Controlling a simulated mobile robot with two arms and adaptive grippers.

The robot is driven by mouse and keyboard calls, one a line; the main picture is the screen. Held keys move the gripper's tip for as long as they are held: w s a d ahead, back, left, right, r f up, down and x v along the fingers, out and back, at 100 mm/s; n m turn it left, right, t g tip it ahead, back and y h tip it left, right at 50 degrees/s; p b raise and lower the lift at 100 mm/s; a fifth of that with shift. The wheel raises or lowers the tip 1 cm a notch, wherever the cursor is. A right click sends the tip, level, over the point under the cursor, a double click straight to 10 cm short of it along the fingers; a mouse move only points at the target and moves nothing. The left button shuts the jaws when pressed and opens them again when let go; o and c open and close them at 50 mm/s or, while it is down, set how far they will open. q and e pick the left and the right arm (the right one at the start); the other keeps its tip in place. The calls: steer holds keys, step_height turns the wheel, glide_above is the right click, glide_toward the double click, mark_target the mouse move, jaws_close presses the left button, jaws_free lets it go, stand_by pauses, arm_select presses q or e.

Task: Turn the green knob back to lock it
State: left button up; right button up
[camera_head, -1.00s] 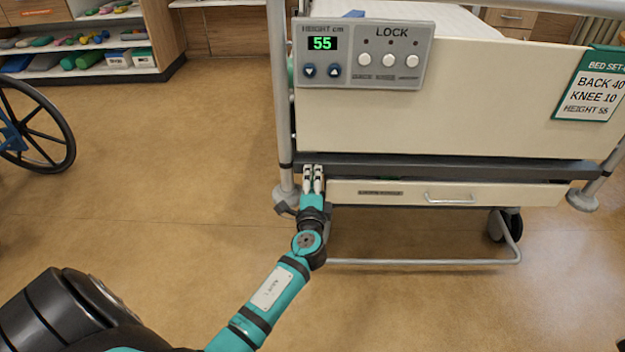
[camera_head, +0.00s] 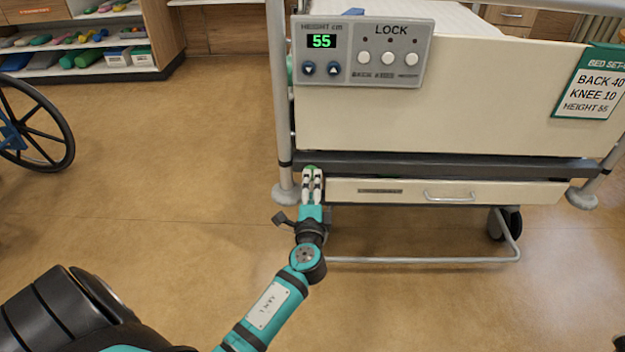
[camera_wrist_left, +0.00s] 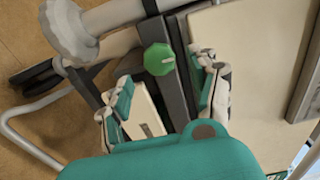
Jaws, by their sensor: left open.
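The green knob (camera_wrist_left: 159,59) sits on the dark rail (camera_wrist_left: 178,95) at the foot of the bed, with a pale pointer mark toward its right side in the wrist view. In the head view only a sliver of the knob (camera_head: 310,168) shows above my fingers. My left gripper (camera_head: 312,172) is at the left end of the rail. In the wrist view my left gripper (camera_wrist_left: 166,92) is open, its fingers spread below the knob on either side, apart from it. My right gripper is not in view.
A control panel (camera_head: 362,50) on the footboard (camera_head: 450,120) reads 55. A drawer (camera_head: 385,191) with a handle lies right of my gripper. A bed post (camera_head: 281,110) stands close left. A wheelchair wheel (camera_head: 35,125) is far left; the floor between is clear.

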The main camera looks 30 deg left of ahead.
arm_select(q)
steer(key=v, duration=0.8)
steer(key=shift+d, duration=0.2)
